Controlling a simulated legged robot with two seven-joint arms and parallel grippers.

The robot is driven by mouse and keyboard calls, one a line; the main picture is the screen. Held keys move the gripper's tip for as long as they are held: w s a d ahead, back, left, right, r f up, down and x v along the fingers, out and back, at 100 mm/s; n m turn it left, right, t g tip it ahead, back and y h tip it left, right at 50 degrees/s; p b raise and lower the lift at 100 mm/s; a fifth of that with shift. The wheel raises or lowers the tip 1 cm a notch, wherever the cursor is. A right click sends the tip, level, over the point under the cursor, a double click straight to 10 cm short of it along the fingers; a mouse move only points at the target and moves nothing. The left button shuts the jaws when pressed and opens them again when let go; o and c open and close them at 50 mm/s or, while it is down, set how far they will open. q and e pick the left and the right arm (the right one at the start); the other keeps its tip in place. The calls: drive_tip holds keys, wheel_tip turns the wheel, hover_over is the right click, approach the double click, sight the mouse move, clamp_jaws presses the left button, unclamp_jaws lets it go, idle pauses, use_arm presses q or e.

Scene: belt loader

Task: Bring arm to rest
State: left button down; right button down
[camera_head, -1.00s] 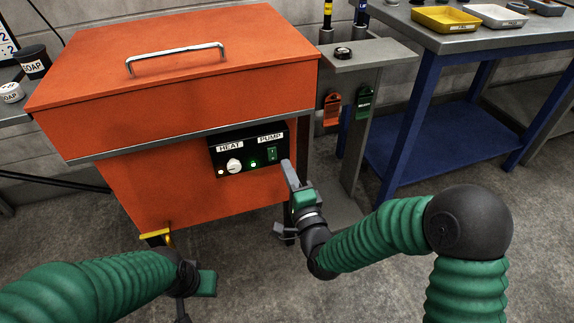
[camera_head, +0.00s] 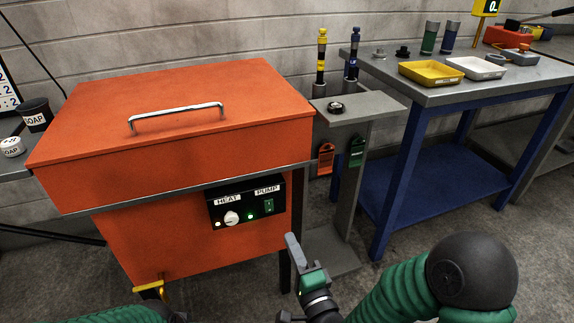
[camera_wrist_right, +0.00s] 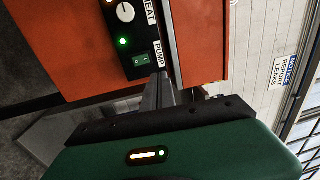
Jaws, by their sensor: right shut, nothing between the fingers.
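My right gripper (camera_head: 293,250) is shut and empty in the head view, in front of and below the control panel (camera_head: 246,204) of the orange machine (camera_head: 190,240). Its closed fingers also show in the right wrist view (camera_wrist_right: 158,92), pointing toward the panel near the PUMP switch (camera_wrist_right: 144,60); I cannot tell the gap exactly, but in the head view they appear apart from it. The panel has a white HEAT knob (camera_head: 231,218) and a lit green light. My left arm (camera_head: 115,314) shows only at the bottom edge; its gripper's fingers are not visible.
The machine's lid (camera_head: 170,110) with its metal handle is closed. A grey post (camera_head: 350,200) with orange and green tags stands to its right. Beyond it is a blue-legged table (camera_head: 440,98) with a yellow tray (camera_head: 432,74) and a white tray (camera_head: 477,68). Floor between is clear.

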drive_tip(key=s+d+f+n+g+h, duration=0.2)
drive_tip(key=s+d+f+n+g, duration=0.1)
drive_tip(key=d+f+n+g, duration=0.25)
drive_tip(key=s+d+f+n+g+h, duration=0.2)
drive_tip(key=s+d+f+n+g, duration=0.25)
drive_tip(key=d+f+n, duration=0.2)
drive_tip(key=s+d+n+g+h, duration=0.2)
drive_tip(key=s+d+g, duration=0.3)
drive_tip(key=s, duration=0.3)
drive_tip(key=w+p+v, duration=0.2)
drive_tip(key=p+v, duration=0.9)
drive_tip(key=p, duration=0.1)
drive_tip(key=w+r+p+v, duration=0.1)
drive_tip(key=w+p+v, duration=0.2)
drive_tip(key=p+v, duration=0.9)
drive_tip(key=w+r+p+v, duration=0.1)
drive_tip(key=w+p+v, duration=0.1)
drive_tip(key=p+v, duration=1)
drive_tip(key=shift+w+d+r+p, duration=0.25)
drive_tip(key=shift+d+p, duration=0.15)
drive_tip(key=shift+p, duration=0.05)
